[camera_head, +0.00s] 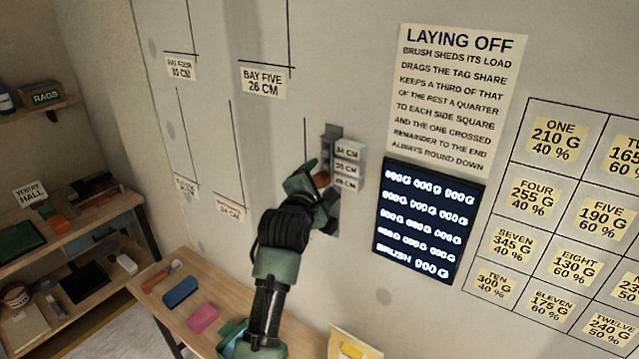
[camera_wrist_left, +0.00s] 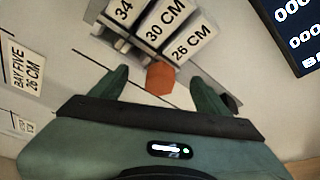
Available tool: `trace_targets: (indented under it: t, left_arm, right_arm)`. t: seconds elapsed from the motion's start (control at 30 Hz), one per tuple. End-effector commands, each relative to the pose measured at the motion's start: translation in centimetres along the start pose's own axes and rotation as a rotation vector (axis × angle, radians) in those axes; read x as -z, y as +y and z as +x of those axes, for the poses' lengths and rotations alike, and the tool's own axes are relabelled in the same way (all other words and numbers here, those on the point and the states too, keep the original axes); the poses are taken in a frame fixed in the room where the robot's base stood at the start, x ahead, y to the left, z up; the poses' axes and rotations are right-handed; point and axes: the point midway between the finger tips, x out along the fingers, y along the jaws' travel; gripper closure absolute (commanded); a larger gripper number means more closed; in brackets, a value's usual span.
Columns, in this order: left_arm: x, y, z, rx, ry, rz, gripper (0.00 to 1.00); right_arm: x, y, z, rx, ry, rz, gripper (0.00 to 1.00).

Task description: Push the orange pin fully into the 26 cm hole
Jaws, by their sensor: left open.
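The orange pin (camera_wrist_left: 160,77) shows in the left wrist view between and just ahead of my left gripper's fingers. In the head view the pin (camera_head: 321,179) shows as a small orange patch at the wall bracket. The 26 cm label (camera_wrist_left: 193,41) is the lowest of the labels and lies just beside the pin; it also shows in the head view (camera_head: 345,184). My left gripper (camera_wrist_left: 163,88) is open around the pin's sides, with gaps visible; in the head view the gripper (camera_head: 318,188) is at the bracket. The hole is hidden. My right gripper is not in view.
The grey bracket (camera_head: 331,134) is fixed to the wall, with 34 and 30 cm labels above. A lit dark board (camera_head: 428,222) is close on the right. A wooden table (camera_head: 205,300) below holds a blue block (camera_head: 180,291) and a pink block (camera_head: 203,319).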

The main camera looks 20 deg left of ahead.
Motion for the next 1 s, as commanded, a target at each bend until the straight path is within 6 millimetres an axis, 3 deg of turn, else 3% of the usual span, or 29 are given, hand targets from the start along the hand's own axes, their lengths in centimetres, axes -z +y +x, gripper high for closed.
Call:
trace_targets:
  t: [0.27, 1.0]
  left_arm:
    - [0.1, 0.1, -0.4, 0.0, 0.001, -0.001, 0.24]
    - [1.8, 0.1, -4.5, 0.001, 0.001, 0.0, 0.24]
  right_arm:
    - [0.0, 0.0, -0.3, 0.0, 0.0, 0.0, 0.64]
    - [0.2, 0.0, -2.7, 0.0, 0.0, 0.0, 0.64]
